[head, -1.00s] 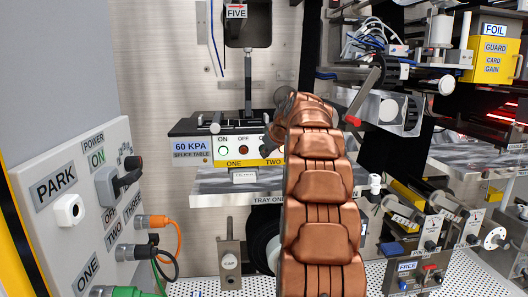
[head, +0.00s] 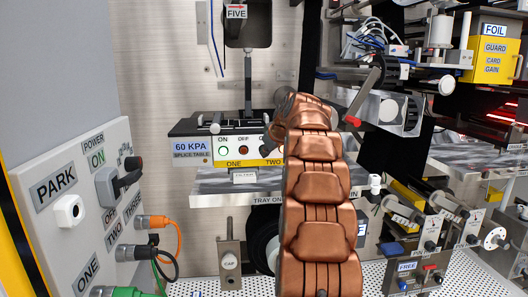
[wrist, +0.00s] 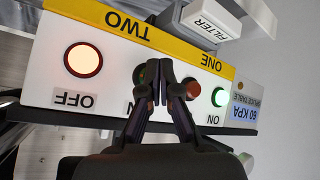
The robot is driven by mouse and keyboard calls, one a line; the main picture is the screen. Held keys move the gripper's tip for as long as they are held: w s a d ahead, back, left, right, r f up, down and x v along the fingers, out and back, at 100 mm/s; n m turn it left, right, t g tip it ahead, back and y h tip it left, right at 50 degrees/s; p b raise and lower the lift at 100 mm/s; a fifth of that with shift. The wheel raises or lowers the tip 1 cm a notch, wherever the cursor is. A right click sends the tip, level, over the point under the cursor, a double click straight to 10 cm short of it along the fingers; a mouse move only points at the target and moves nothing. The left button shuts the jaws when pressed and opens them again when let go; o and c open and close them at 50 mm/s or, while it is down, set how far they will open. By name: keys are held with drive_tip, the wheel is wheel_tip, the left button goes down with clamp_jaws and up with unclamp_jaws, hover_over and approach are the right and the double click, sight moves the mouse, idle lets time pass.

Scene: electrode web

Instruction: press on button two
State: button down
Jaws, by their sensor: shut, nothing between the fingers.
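The button panel (head: 240,149) stands at the centre in the head view, with its TWO half partly hidden by my copper arm. In the wrist view the panel (wrist: 60,83) appears upside down. Its TWO label (wrist: 130,24) sits over a glowing red-rimmed OFF button (wrist: 83,60) and a green ON button (wrist: 138,75) partly behind my left finger. Under ONE are a red button (wrist: 193,89), partly covered by the right finger, and a green button (wrist: 218,97). My gripper (wrist: 164,66) is shut and empty, its tips in front of the panel between TWO's green and ONE's red button. Contact cannot be told.
A metal tray ledge (head: 222,186) juts out below the panel. A FILTER block (wrist: 208,21) is beside the yellow strip in the wrist view. A grey PARK box (head: 75,180) with knobs and cables stands at left. Rollers and brackets (head: 390,110) crowd the right.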

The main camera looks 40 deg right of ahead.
drive_tip(key=shift+w+d, duration=0.2)
drive_tip(key=shift+w, duration=0.05)
idle(0.5)
idle(0.3)
drive_tip(key=shift+s+a+b, duration=0.55)
drive_tip(key=shift+s+b, duration=0.2)
drive_tip(key=shift+b, duration=0.05)
drive_tip(key=shift+s+a, duration=0.1)
drive_tip(key=s+a+b, duration=0.1)
drive_tip(key=s, duration=0.1)
drive_tip(key=s+a+b, duration=0.1)
drive_tip(key=a+b, duration=0.1)
drive_tip(key=shift+s+b, duration=0.3)
drive_tip(key=shift+s, duration=0.1)
idle(0.7)
